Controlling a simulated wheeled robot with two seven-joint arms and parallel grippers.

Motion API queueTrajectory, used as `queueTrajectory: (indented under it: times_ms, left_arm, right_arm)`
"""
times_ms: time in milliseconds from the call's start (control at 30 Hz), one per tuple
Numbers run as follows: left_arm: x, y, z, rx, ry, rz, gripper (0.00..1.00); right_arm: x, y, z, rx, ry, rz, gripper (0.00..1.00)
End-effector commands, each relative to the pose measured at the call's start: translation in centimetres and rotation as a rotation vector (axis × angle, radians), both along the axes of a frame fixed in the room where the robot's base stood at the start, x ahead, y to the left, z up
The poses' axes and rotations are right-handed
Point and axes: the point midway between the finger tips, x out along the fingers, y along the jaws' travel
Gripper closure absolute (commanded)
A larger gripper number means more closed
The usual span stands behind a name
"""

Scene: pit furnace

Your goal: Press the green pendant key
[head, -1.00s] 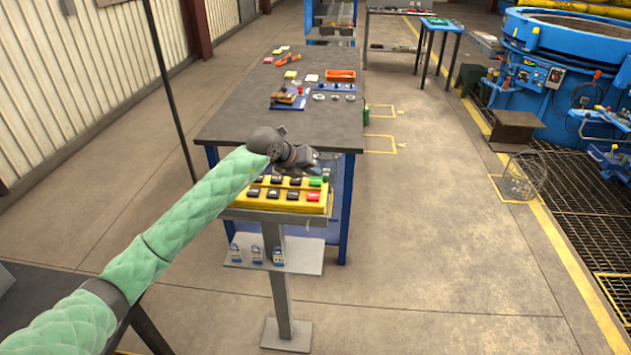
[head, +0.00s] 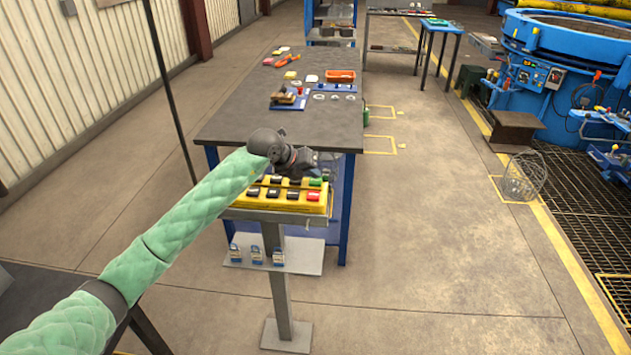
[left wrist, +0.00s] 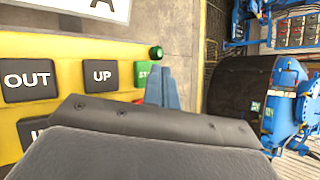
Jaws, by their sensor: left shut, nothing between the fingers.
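The yellow pendant (head: 262,202) lies on top of a grey post stand, with rows of black keys, a red key (head: 313,196) and a green key (head: 315,183). In the left wrist view the green key (left wrist: 143,73) is partly hidden behind my left gripper (left wrist: 160,72), whose blue-grey fingertips are together and empty. The fingertips overlap the green key's right edge; I cannot tell whether they touch it. Black keys marked OUT (left wrist: 29,80) and UP (left wrist: 99,74) sit left of it. In the head view my left gripper (head: 306,166) is over the pendant's back right. My right gripper is not in view.
A small round green button or lamp (left wrist: 156,53) sits at the pendant's corner. A dark workbench (head: 225,125) with tools stands behind the stand. A wire basket (head: 523,178) stands on the floor at right.

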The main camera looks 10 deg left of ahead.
Motion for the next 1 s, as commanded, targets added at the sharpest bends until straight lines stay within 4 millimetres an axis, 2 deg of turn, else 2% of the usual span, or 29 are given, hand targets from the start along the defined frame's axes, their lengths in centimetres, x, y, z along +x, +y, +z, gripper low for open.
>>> queueTrajectory:
  times_ms: [1000]
  left_arm:
    - [-0.01,0.00,-0.93,0.000,0.001,-0.001,1.00]
  right_arm:
    - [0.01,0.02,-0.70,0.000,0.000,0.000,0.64]
